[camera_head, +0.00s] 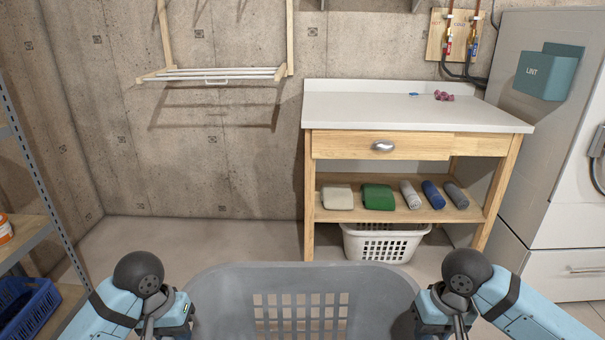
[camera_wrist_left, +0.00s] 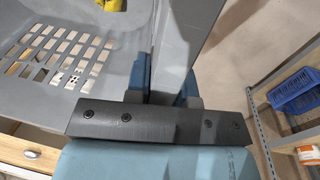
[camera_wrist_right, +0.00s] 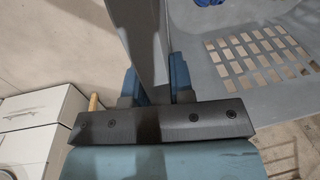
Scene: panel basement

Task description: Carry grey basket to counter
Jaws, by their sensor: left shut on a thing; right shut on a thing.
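The grey basket (camera_head: 230,290) is at the bottom middle of the head view, with slotted openings in its wall. My left gripper (camera_wrist_left: 165,85) is shut on the basket's left rim, and my right gripper (camera_wrist_right: 155,85) is shut on its right rim. The slotted wall also shows in the left wrist view (camera_wrist_left: 105,55) and the right wrist view (camera_wrist_right: 205,85). A yellow item (camera_wrist_left: 108,4) shows inside the basket, and a blue item (camera_wrist_right: 208,2) shows in the right wrist view. The counter (camera_head: 400,112) stands ahead, right of centre, with a white top.
Small pink items (camera_head: 443,96) and a small blue item lie at the counter's back; its front top is clear. Rolled and folded towels (camera_head: 378,196) lie on its shelf, above a white basket (camera_head: 385,246). A metal shelf (camera_head: 42,215) stands left, a white appliance (camera_head: 545,130) right.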

